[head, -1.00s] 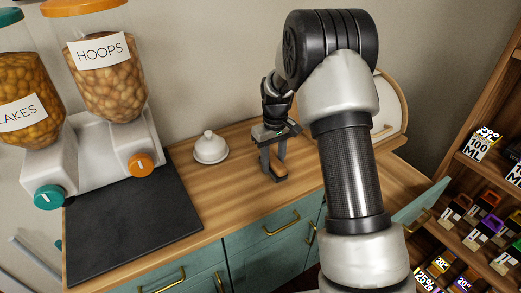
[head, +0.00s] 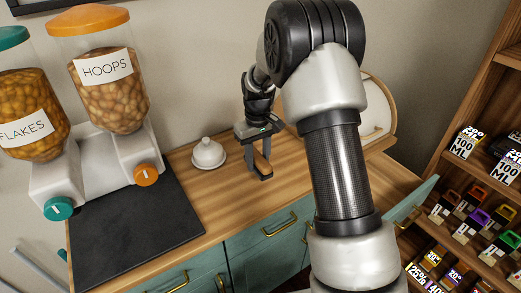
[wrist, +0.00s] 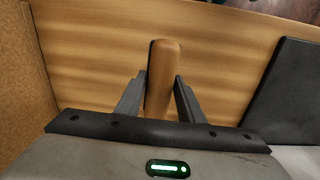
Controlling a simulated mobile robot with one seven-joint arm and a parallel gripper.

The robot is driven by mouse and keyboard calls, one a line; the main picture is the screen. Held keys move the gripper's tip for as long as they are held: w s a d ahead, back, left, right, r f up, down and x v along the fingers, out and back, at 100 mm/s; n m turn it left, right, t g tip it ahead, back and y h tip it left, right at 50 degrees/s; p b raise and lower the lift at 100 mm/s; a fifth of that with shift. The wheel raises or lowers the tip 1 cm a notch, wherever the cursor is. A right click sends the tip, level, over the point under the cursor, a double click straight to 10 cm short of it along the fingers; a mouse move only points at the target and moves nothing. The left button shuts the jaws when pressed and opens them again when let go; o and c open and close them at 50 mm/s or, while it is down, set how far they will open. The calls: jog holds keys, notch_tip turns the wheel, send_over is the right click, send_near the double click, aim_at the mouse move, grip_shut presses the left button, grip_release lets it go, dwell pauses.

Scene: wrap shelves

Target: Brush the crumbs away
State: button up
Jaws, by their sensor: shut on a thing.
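My gripper (head: 261,170) is shut on a brown wooden handle (wrist: 163,62), its jaws on either side of it. The handle also shows between the fingers in the head view (head: 262,162). It looks like the brush's handle; I see no bristles, and I cannot tell whether it touches the counter. The gripper points down over the wooden counter (head: 225,203), just right of a white domed lid with a knob (head: 208,154). I can make out no crumbs in either view.
A black mat (head: 140,225) lies at the left, with cereal dispensers (head: 108,92) behind it. A rounded white box with a wooden rim (head: 377,105) stands behind my arm. Shelves of small goods (head: 475,200) stand at the right. The counter front is clear.

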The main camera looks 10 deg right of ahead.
jog(key=shift+r+p, duration=0.85)
jog(key=shift+r, duration=0.75)
